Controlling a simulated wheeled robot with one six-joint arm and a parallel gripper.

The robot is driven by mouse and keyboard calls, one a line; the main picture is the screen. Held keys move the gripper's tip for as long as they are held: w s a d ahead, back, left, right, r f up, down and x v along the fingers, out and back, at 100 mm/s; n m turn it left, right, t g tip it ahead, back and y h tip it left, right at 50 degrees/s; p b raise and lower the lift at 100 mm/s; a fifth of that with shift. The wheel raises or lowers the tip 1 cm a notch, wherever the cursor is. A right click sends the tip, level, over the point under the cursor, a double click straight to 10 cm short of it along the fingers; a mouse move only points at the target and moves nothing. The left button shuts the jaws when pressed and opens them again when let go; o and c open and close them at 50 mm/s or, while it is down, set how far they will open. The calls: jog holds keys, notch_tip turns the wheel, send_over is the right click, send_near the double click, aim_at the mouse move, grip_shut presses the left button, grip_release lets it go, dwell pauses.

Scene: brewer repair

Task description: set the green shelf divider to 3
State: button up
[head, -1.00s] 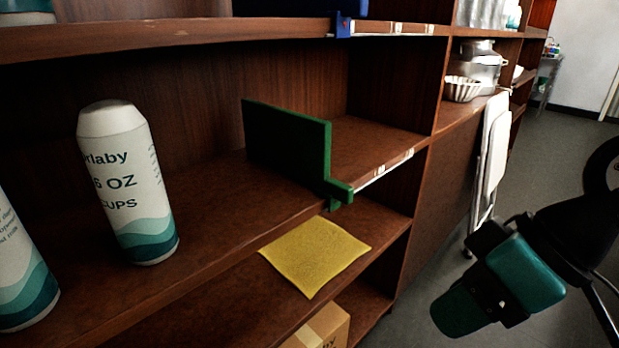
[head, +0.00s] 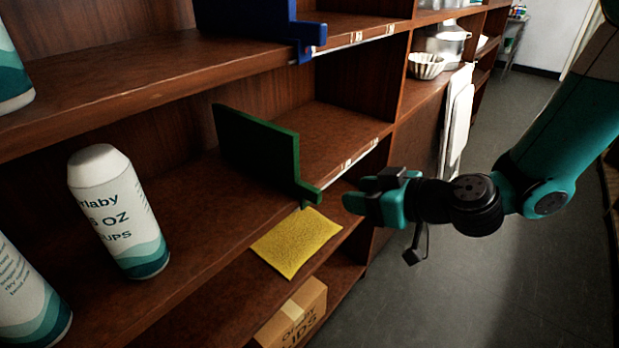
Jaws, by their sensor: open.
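The green shelf divider (head: 258,150) stands upright on the middle shelf, with its small handle hooked over the shelf's front edge. A white label strip (head: 357,159) runs along that edge to the right of the divider; its marks are too small to read. My gripper (head: 352,203) is open and empty, in front of the shelf edge. It is a little to the right of the divider's handle and apart from it, with its fingers pointing left toward the shelf.
A blue divider (head: 262,22) stands on the shelf above. White cup sleeves (head: 118,210) stand left on the middle shelf. A yellow cloth (head: 296,243) and a cardboard box (head: 291,316) lie lower. A folded white chair (head: 457,118) leans at the right. Shelf right of the green divider is clear.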

aim_at(320, 191)
jog(key=p+x, duration=0.2)
jog(key=x, duration=1.1)
jog(key=shift+s+f+p, duration=0.1)
jog(key=shift+f+p, duration=0.05)
jog(key=shift+p, duration=0.25)
grip_shut()
jog(key=shift+d, duration=0.1)
